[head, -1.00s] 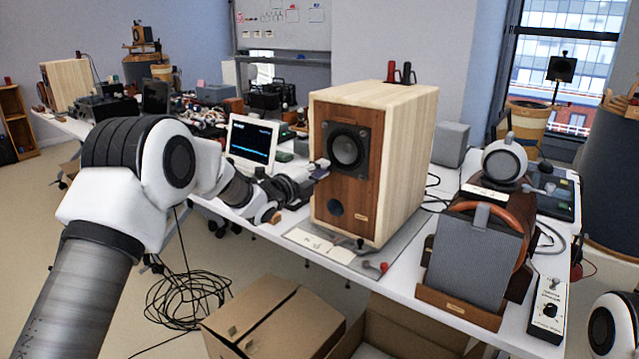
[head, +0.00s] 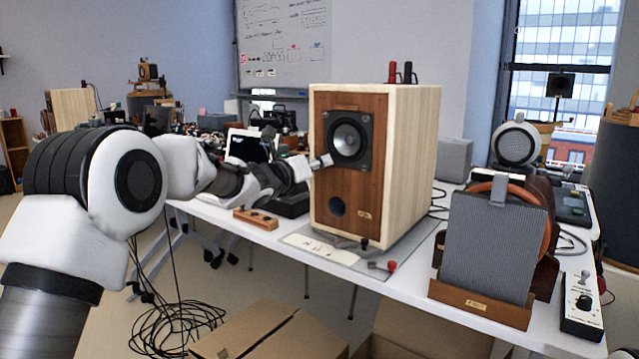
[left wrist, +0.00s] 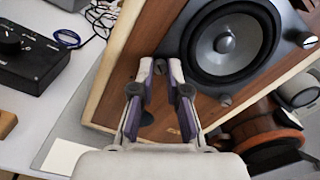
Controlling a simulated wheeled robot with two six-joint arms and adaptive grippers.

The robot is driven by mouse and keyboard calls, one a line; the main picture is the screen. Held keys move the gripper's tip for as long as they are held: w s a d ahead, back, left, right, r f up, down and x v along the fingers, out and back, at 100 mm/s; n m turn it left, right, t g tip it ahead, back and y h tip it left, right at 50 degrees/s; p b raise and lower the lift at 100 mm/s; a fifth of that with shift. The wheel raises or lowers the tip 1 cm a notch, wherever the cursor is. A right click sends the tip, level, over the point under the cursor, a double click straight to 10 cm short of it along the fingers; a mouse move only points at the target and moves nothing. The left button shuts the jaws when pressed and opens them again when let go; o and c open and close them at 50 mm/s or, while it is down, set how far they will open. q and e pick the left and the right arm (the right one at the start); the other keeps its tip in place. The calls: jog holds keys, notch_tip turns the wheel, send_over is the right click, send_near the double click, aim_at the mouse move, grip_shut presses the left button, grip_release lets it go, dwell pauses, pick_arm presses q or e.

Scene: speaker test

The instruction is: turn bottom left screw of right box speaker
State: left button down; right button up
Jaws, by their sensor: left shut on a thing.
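The box speaker (head: 400,165), pale wood with a brown front, stands upright on the table. Its round driver (head: 347,140) sits in a dark square frame. My left gripper (head: 326,161) reaches from the left to the frame's lower left corner. In the left wrist view my left gripper (left wrist: 160,66) has its fingertips close around the small bottom left screw (left wrist: 160,65), which they partly hide. Other screws show on the frame beside the driver (left wrist: 228,42), at the lower edge (left wrist: 225,100) and at the right (left wrist: 305,40). My right gripper is not in view.
The table (head: 290,238) holds a grey mat (head: 310,246) under the speaker. A ribbed grey panel in a wooden stand (head: 478,305) stands at the right, near a small control box (head: 582,303). Cardboard boxes (head: 270,335) lie below. Cables coil on the floor.

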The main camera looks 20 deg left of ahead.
pick_arm(q)
jog(key=shift+a+m+b, duration=0.1)
jog(key=shift+m+b, duration=3.8)
jog(key=shift+b, duration=0.05)
jog(key=c, duration=1.2)
grip_release()
jog(key=v, duration=1.2)
jog(key=shift+w, duration=0.1)
